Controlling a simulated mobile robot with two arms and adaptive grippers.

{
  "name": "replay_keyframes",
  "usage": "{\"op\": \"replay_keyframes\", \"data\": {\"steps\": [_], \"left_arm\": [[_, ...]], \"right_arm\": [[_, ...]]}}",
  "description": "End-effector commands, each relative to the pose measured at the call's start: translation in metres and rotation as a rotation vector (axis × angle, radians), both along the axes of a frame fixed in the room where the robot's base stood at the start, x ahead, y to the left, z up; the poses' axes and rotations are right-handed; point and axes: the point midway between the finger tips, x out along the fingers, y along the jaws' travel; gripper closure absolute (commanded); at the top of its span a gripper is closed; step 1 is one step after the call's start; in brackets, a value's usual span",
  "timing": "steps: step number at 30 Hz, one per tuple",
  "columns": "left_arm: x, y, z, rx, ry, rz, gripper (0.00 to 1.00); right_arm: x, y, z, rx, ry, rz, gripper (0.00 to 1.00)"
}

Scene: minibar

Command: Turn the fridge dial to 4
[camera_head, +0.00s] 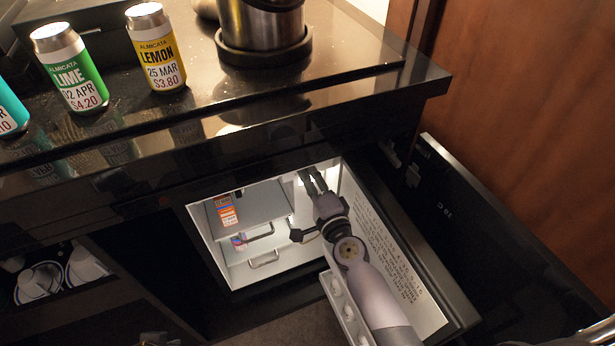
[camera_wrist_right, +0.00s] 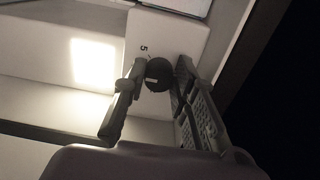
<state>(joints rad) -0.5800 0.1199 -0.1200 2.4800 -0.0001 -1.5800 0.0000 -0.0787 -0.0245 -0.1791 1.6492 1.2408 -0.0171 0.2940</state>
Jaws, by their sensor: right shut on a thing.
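The fridge dial (camera_wrist_right: 158,75) is a dark round knob on a pale housing in the right wrist view. A short light mark shows on it, and a printed "5" (camera_wrist_right: 143,48) stands beside it; no other number is legible. My right gripper (camera_wrist_right: 161,72) has one finger on each side of the dial and is shut on it. In the head view my right gripper (camera_head: 311,173) reaches into the open, lit fridge (camera_head: 232,267) near its upper right corner. There the dial is hidden or too small to tell.
The fridge door (camera_head: 425,265) stands open at the right, with lettering and a door shelf on its inner side. Orange-labelled items (camera_head: 228,213) are inside the fridge. A lime can (camera_head: 72,72), a lemon can (camera_head: 157,50) and a metal container (camera_head: 262,25) stand on the black counter above.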

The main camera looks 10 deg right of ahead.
Motion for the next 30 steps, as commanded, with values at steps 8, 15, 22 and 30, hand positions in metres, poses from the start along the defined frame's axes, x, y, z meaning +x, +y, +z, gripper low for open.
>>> {"op": "replay_keyframes", "data": {"steps": [8, 15, 22, 30], "left_arm": [[0.0000, 0.0000, 0.0000, 0.000, 0.000, 0.000, 1.00], [0.0000, 0.0000, 0.0000, 0.000, 0.000, 0.000, 1.00], [0.0000, 0.0000, -0.0001, 0.000, 0.000, 0.000, 1.00], [0.0001, 0.0000, -0.0003, 0.000, 0.000, 0.000, 1.00]], "right_arm": [[-0.0003, -0.0004, -0.0010, -0.001, 0.002, -0.001, 0.71], [-0.0002, -0.0002, -0.0006, -0.002, 0.001, 0.000, 0.56], [-0.0001, -0.0001, -0.0002, -0.002, 0.000, 0.000, 0.56], [0.0000, -0.0001, -0.0003, -0.021, -0.004, 0.000, 0.56]]}}
